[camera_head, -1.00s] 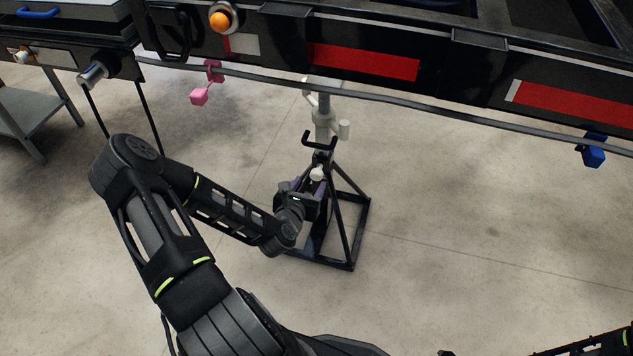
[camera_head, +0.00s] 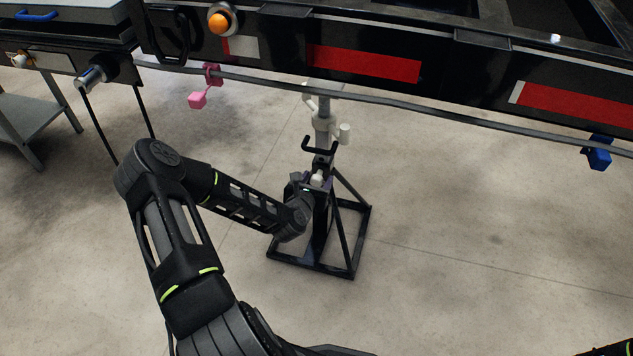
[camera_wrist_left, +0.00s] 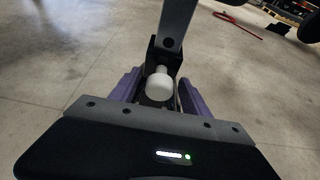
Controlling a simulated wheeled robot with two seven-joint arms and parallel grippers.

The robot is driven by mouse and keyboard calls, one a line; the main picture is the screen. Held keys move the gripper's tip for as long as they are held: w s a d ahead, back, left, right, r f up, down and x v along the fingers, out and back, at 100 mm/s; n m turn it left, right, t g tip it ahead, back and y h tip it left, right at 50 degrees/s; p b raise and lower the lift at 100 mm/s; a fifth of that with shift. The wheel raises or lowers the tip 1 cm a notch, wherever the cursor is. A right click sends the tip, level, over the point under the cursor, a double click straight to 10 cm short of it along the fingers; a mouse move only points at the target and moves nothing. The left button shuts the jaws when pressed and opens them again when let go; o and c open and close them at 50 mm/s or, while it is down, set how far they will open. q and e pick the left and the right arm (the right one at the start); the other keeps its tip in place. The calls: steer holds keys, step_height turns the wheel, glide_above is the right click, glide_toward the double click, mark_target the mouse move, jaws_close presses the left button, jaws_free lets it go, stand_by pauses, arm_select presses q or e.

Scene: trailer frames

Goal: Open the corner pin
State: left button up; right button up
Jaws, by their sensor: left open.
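A white round knob (camera_head: 317,178) on a dark bracket sits on the upright post of a black stand (camera_head: 354,240) under the trailer rail. My left gripper (camera_head: 314,182) is at this knob, open. In the left wrist view the knob (camera_wrist_left: 161,84) lies between the two purple fingers (camera_wrist_left: 160,92), one on each side. I cannot tell whether either finger touches it. The fingertips are partly hidden by the knob and bracket. No part is clearly marked as the corner pin. My right gripper is out of view.
The trailer rail (camera_head: 470,65) with red reflectors and a grey cable runs across the top. A grey table (camera_head: 38,115) stands at left. The floor around the stand is clear.

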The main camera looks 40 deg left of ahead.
arm_select(q)
steer(key=shift+c, duration=0.4)
jaws_close()
stand_by(1.0)
